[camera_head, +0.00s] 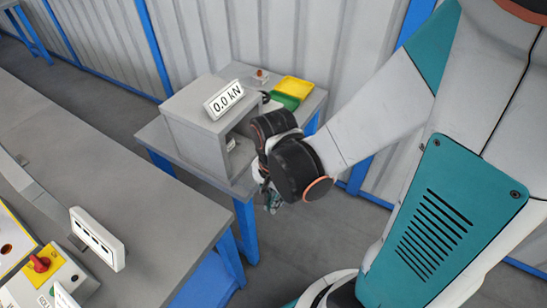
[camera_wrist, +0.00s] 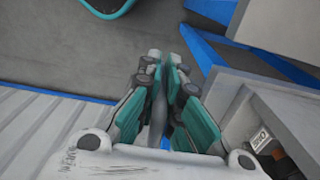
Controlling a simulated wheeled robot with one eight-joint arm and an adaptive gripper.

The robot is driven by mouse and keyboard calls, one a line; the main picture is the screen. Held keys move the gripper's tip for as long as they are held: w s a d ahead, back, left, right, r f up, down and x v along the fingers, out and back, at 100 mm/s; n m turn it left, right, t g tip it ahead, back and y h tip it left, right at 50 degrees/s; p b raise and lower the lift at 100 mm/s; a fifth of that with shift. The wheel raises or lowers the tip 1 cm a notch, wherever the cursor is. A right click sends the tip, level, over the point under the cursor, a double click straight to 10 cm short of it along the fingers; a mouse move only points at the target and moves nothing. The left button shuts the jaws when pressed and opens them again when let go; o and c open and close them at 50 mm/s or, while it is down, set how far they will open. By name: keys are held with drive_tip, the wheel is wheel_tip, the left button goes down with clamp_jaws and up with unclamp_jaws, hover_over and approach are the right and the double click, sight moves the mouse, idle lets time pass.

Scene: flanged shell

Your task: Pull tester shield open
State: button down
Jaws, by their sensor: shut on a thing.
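The tester (camera_head: 190,135) is a grey box with a "0.0 kN" display (camera_head: 223,100) on top, standing on a small grey table. Its front opening shows a dark interior with a small light part inside. In the wrist view the tester (camera_wrist: 285,95) is at the right, with its opening at the lower right. My gripper (camera_head: 272,200) is in front of the opening, mostly hidden by my wrist. In the wrist view my gripper (camera_wrist: 165,62) has its fingers closed around a thin grey upright piece of the shield (camera_wrist: 158,115). The rest of the shield cannot be made out.
A yellow tray (camera_head: 295,86), a green tray (camera_head: 284,101) and a small box with a red button (camera_head: 262,75) are behind the tester. A long grey bench (camera_head: 110,170) is at left, with a red-knobbed switch (camera_head: 39,264). Floor shows between bench and table.

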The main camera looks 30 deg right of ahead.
drive_tip(key=shift+a, duration=0.1)
drive_tip(key=c, duration=1.8)
unclamp_jaws()
drive_tip(key=shift+w+r, duration=0.1)
drive_tip(key=shift+r, duration=0.25)
drive_tip(key=shift+o, duration=0.6)
wheel_tip(320, 180, up, 11)
drive_tip(key=shift+r, duration=0.15)
drive_tip(key=r+n+t, duration=0.1)
drive_tip(key=n, duration=0.1)
drive_tip(key=shift+r+n+t, duration=0.2)
drive_tip(key=shift+n+t, duration=0.1)
drive_tip(key=shift+w+d+r+n+t, duration=0.15)
drive_tip(key=shift+r+n+t, duration=0.75)
drive_tip(key=shift+n, duration=0.65)
drive_tip(key=shift+d+r+n+t, duration=0.1)
drive_tip(key=shift+r+n+t, duration=0.8)
drive_tip(key=shift+n, duration=0.6)
drive_tip(key=shift+w+d+r+n+t, duration=0.15)
drive_tip(key=shift+r+n+t, duration=0.75)
drive_tip(key=shift+n, duration=0.65)
